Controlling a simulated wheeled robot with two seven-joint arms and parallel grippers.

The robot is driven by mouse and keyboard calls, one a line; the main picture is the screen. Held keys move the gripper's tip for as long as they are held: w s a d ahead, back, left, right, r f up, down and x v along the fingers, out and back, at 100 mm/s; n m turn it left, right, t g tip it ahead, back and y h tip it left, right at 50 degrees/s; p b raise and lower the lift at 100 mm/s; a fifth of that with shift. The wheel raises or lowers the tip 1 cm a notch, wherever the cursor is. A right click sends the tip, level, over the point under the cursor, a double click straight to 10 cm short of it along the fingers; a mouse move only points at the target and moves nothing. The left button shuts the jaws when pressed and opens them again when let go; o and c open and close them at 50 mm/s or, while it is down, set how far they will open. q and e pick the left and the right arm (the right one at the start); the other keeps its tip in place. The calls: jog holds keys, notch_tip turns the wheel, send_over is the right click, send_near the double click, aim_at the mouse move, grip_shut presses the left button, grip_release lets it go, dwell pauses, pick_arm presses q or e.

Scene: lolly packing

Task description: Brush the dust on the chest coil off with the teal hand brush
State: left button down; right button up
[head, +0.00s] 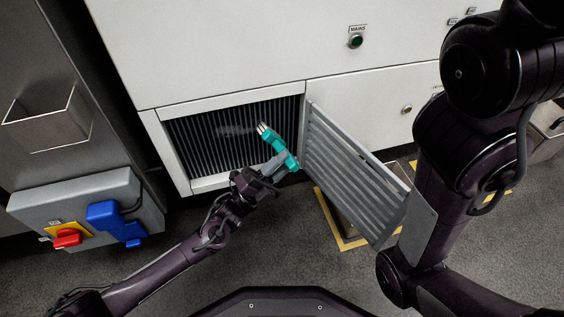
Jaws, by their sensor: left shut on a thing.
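The chest coil (190,140) is a bank of dark upright fins in a recess low in the white cabinet. A pale grey smear of dust (237,130) lies across the upper middle of the fins. The teal hand brush (268,138) has light bristles pointing up and left, close to the right end of the dust; I cannot tell whether they touch the fins. My left gripper (273,166) is shut on the brush, in front of the right part of the coil. It hides part of the lower right fins. My right arm shows at the right, but its gripper is out of view.
A grey louvred panel (350,175) stands swung open to the right of the recess, close to the brush. A grey box (85,210) with a red switch and a blue part is at the left. An empty metal holder (45,122) is above it. Yellow tape marks the floor.

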pick_arm(q)
jog(key=shift+a, duration=0.15)
jog(key=shift+s+a+p, duration=0.15)
jog(key=shift+a+p, duration=0.05)
jog(key=shift+a, duration=0.35)
jog(key=shift+s+a+p, duration=0.15)
jog(key=shift+a, duration=0.4)
jog(key=shift+a, duration=0.1)
jog(key=shift+s+a+p, duration=0.2)
jog(key=shift+a, duration=0.35)
jog(key=shift+s+a+p, duration=0.15)
jog(key=shift+a, duration=0.4)
jog(key=shift+a, duration=0.15)
jog(key=shift+s+a+p, duration=0.15)
jog(key=shift+s+a, duration=0.05)
jog(key=shift+a, duration=0.35)
jog(key=shift+s+a+p, duration=0.15)
jog(key=shift+a, duration=0.35)
jog(key=shift+a, duration=0.15)
jog(key=shift+s+a, duration=0.2)
jog(key=shift+a, duration=0.35)
jog(key=shift+s+a, duration=0.15)
jog(key=shift+a, duration=0.35)
